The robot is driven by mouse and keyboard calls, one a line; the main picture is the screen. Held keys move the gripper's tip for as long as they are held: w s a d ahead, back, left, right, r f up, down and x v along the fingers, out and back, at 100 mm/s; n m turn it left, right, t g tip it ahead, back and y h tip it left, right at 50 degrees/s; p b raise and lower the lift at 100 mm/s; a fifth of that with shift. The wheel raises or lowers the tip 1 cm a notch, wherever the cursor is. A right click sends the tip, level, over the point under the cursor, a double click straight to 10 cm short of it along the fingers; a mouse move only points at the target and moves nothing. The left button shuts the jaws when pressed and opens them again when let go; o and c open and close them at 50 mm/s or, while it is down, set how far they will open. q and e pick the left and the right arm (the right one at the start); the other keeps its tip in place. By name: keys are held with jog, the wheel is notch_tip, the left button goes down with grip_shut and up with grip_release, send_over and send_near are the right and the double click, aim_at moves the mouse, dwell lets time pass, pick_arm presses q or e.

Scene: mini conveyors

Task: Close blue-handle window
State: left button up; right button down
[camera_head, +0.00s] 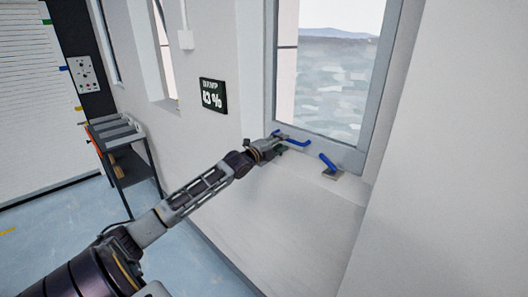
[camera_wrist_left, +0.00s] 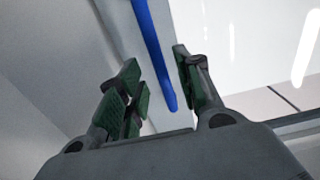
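The window (camera_head: 335,80) has a light grey frame and stands above a pale sill. One blue handle (camera_head: 296,141) is at the bottom left of its frame, and this or the other blue handle shows as a long blue bar in the left wrist view (camera_wrist_left: 152,45). A second blue handle (camera_head: 328,162) rises from a small grey base further right on the sill. My left gripper (camera_head: 277,143) is at the first handle. In the left wrist view its green-padded fingers (camera_wrist_left: 157,72) are apart, with the blue bar between or just beyond them; contact cannot be told. My right gripper is not in view.
A wall display reading a percentage (camera_head: 213,96) hangs left of the window. A dark cart (camera_head: 122,150) stands against the wall at the left. A plain white wall (camera_head: 450,170) closes in the right side. The blue-grey floor (camera_head: 55,220) is open at the lower left.

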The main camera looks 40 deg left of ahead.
pick_arm(q)
jog(key=s, duration=0.9)
jog(key=shift+a, duration=0.4)
dwell(0.6)
dwell(0.5)
